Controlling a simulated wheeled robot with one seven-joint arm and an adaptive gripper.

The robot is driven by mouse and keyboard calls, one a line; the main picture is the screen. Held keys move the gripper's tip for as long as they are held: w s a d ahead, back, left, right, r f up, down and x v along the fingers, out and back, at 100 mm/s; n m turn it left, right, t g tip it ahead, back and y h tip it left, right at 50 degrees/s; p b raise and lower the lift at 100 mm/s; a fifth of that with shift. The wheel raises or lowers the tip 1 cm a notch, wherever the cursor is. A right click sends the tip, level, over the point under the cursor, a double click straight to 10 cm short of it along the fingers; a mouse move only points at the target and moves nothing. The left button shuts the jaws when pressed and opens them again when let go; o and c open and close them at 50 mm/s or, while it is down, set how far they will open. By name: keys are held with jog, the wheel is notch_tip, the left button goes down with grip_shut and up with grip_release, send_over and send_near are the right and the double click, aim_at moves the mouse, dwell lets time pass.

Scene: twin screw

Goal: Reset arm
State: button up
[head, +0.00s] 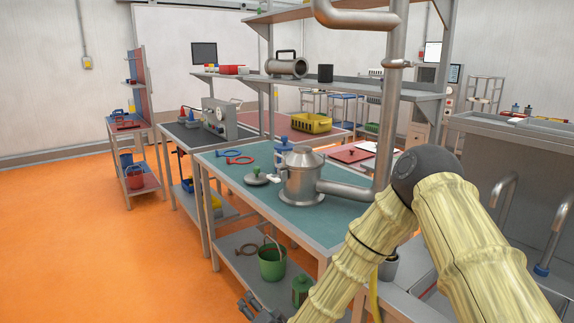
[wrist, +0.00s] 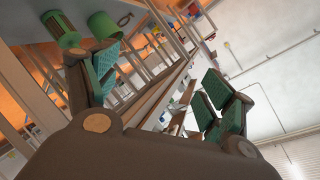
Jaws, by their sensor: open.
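My arm (head: 450,225), in a pale yellow sleeve with a dark elbow joint, rises at the lower right in the head view and bends down towards the bottom middle. My gripper (head: 262,308) shows partly at the bottom edge, low in front of the workbench. In the wrist view my gripper (wrist: 158,88) has its green-padded fingers wide apart. Nothing is between them. The wrist view is strongly tilted.
A workbench (head: 235,178) carries a metal pot (head: 302,180) with a pipe. Its lower shelf (head: 235,262) holds a green bucket (head: 272,263) and a green lantern-like item (head: 302,290). A sink unit (head: 520,170) stands right. Orange floor (head: 90,240) is clear at left.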

jog(key=s+d+f+n+g+h, duration=0.1)
jog(key=s+d+f+n+g, duration=0.15)
jog(key=s+d+f, duration=0.6)
jog(key=s+d+f+n+g+h, duration=0.15)
jog(key=s+d+f+g, duration=0.35)
jog(key=s+f, duration=0.5)
jog(key=s+d+f+n+g+h, duration=0.1)
jog(key=s+d+g, duration=0.1)
jog(key=s+d, duration=0.7)
jog(key=s+d+f+n+g+h, duration=0.1)
jog(key=s+d, duration=0.7)
jog(key=s, duration=0.8)
jog(key=shift+d+f+g+h+p, duration=0.35)
jog(key=shift+g+h, duration=0.4)
jog(key=shift+g, duration=0.4)
